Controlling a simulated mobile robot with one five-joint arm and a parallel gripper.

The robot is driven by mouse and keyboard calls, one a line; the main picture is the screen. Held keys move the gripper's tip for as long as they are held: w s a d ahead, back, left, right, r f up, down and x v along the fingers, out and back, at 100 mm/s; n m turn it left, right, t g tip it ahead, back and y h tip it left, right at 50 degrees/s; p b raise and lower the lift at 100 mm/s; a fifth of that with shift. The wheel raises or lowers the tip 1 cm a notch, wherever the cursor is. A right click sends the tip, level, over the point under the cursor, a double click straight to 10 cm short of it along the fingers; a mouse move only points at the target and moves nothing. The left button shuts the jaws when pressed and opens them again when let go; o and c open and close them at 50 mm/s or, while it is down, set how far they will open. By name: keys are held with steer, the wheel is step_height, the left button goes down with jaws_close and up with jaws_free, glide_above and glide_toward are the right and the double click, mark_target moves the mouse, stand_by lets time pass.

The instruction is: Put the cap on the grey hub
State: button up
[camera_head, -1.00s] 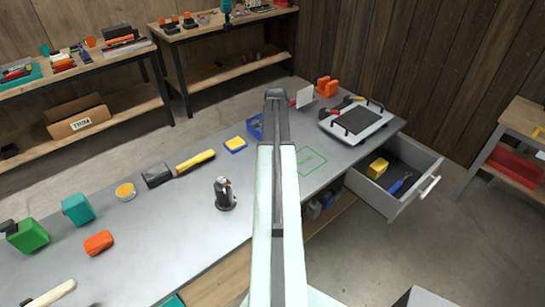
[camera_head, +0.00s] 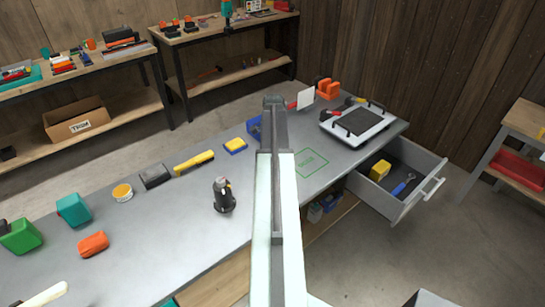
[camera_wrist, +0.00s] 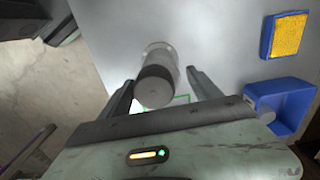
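In the wrist view, a dark grey cylinder (camera_wrist: 156,86) with a round flat top and a paler ring at its far end shows between the fingers of my gripper (camera_wrist: 160,76). A narrow gap shows between each finger and the cylinder, so the fingers look open around it. I cannot tell whether it is the cap or the grey hub, or how high it is. In the head view, my arm hides this place. A dark upright piece (camera_head: 224,196) with a round base and a small yellow mark stands on the table, left of my arm.
A blue bin (camera_wrist: 283,88) and a yellow-and-blue sponge (camera_wrist: 288,36) lie right of the gripper in the wrist view. A green outlined square (camera_head: 298,174) is marked on the grey table (camera_head: 180,230). An open drawer (camera_head: 402,204) juts out at the right.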

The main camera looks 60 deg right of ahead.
steer(key=shift+r, duration=0.15)
step_height(320, 180, up, 12)
steer(key=p, duration=1.2)
steer(key=w+a+n, duration=0.3)
steer(key=w+a, duration=0.2)
steer(key=a, duration=0.5)
steer(key=w+a+n, duration=0.4)
steer(key=w+a, duration=0.1)
steer(key=a, duration=0.4)
steer(key=w+a+n, duration=0.3)
steer(key=w+a, duration=0.3)
steer(key=a, duration=0.4)
steer(key=a+n, duration=1.1)
steer(key=a, duration=1.9)
steer(key=shift+s, duration=0.35)
